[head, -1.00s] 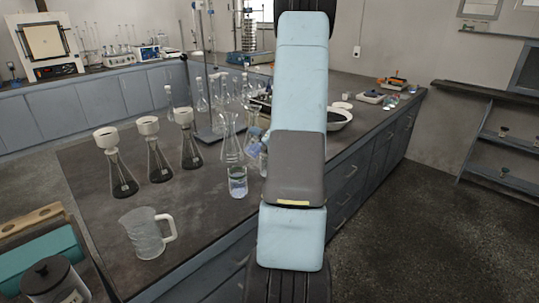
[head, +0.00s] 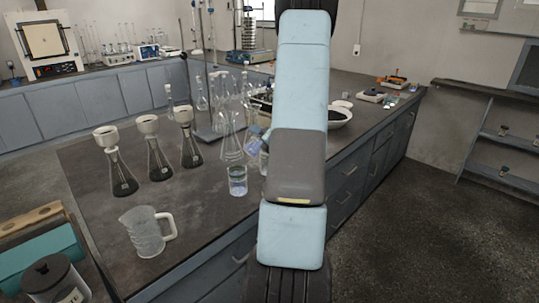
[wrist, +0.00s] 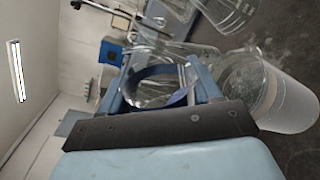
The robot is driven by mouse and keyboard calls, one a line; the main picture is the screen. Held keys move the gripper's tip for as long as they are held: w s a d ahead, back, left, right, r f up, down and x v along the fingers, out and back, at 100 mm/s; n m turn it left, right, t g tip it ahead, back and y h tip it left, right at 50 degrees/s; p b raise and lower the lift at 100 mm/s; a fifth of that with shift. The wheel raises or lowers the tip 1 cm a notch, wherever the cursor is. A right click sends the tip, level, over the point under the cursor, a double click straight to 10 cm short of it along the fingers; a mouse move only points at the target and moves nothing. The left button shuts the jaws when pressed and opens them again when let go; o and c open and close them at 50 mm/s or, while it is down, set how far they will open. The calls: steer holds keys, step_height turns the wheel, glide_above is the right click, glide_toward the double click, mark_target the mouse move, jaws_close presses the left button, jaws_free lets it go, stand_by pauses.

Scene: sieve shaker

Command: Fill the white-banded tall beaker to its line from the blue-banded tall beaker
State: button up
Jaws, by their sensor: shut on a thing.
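The blue-banded tall beaker (wrist: 160,72) is clear glass and sits between the fingers of my gripper (wrist: 163,90), which is shut on it. In the head view this beaker (head: 254,139) shows tilted, just left of my arm and above the bench. A second clear tall beaker (head: 237,182) stands upright on the bench just below and left of it, with some liquid inside. It also shows in the wrist view (wrist: 285,100), to the right of my gripper. My arm hides the gripper in the head view.
Several conical flasks with white funnels (head: 155,150) stand to the left on the bench. A clear handled jug (head: 146,235) is near the front edge. Clear glassware (head: 231,140) and a stand (head: 207,135) crowd behind the beakers. Bench between jug and flasks is clear.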

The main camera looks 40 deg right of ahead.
steer(key=shift+d+r+m+y+p, duration=0.15)
steer(key=shift+r+m+p, duration=0.1)
steer(key=shift+m+p, duration=0.6)
steer(key=shift+d+r+m+y+p, duration=0.15)
steer(key=shift+r+m+p, duration=0.1)
steer(key=shift+m+p, duration=0.55)
stand_by(4.2)
steer(key=shift+a, duration=0.1)
steer(key=n, duration=0.2)
steer(key=f+n, duration=0.1)
steer(key=shift+a+n, duration=0.25)
steer(key=shift+n, duration=0.1)
